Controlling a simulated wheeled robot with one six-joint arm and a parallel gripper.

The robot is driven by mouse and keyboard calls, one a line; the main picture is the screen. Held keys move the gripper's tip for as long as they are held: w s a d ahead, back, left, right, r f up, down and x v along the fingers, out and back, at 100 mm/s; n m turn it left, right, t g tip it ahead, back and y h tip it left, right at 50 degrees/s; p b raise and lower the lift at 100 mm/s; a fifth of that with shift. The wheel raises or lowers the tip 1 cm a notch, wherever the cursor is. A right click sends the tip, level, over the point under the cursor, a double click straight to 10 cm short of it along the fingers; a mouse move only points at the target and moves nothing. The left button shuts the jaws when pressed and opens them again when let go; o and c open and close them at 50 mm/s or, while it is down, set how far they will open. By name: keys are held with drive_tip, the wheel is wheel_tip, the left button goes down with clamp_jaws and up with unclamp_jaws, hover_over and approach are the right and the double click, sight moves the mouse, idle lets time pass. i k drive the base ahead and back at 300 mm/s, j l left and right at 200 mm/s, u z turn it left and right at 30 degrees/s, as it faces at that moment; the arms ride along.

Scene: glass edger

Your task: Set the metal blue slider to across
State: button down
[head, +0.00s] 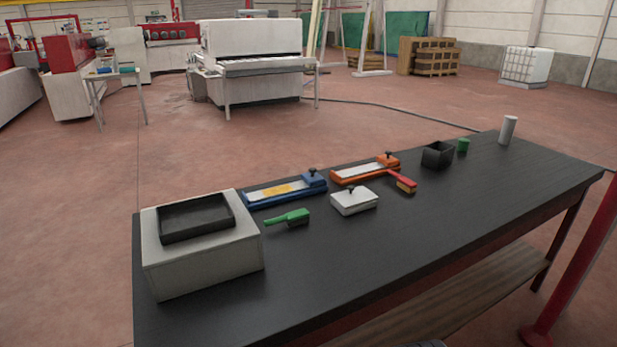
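The blue slider (284,191) lies on the black bench top, left of its middle. It has a long blue base with a pale track and a yellow patch on it. Its blue carriage (313,179) with a dark knob on top sits at the right end of the track. A similar orange slider (364,171) lies to its right, with its orange carriage and dark knob also at the right end. The surface finish is too small to tell metal from plastic.
On the bench (441,225) are a grey box with a black tray (203,258), a green brush (288,218), a white lidded box (354,201), a red-handled brush (403,182), a black open box (437,155), a green cup (463,145) and a grey cylinder (507,130). The front right is clear.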

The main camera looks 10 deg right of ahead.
sight(311, 179)
drive_tip(key=i+l, duration=0.35)
drive_tip(key=i, duration=0.15)
drive_tip(key=i+l, duration=0.35)
drive_tip(key=i, duration=0.15)
